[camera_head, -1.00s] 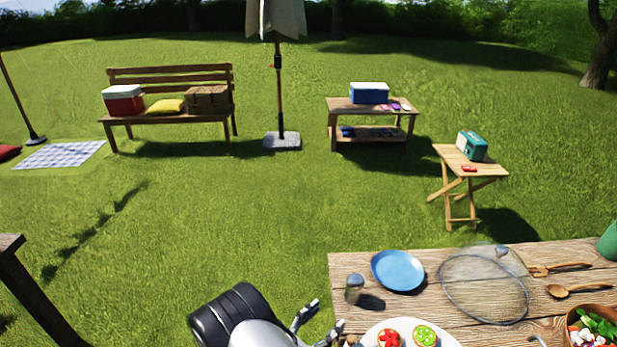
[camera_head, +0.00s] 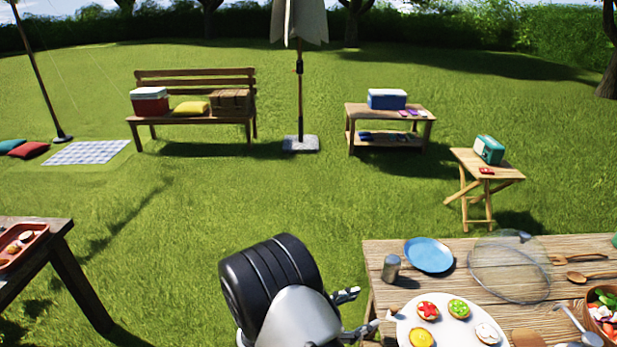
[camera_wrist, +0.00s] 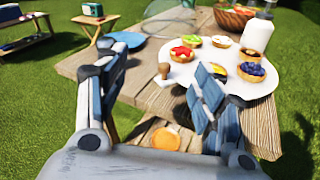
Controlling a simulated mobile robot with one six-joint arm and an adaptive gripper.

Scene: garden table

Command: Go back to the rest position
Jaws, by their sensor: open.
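My gripper (camera_head: 364,311) is open and empty, just off the left edge of the wooden garden table (camera_head: 385,300). In the wrist view its two fingers (camera_wrist: 155,85) are spread apart in front of the table edge, with nothing between the tips. The white plate (camera_head: 408,325) with small tarts lies to the right of the gripper in the head view. A small wooden knob-topped piece (camera_wrist: 164,71) shows beyond the fingers in the wrist view. The right finger hides part of the plate there.
A glass shaker (camera_head: 391,269), a blue plate (camera_head: 429,255) and a mesh cover (camera_head: 510,267) stand behind the white plate. A salad bowl (camera_head: 604,314) is at right. Another table with an orange tray (camera_head: 22,247) is at left. Open grass lies between.

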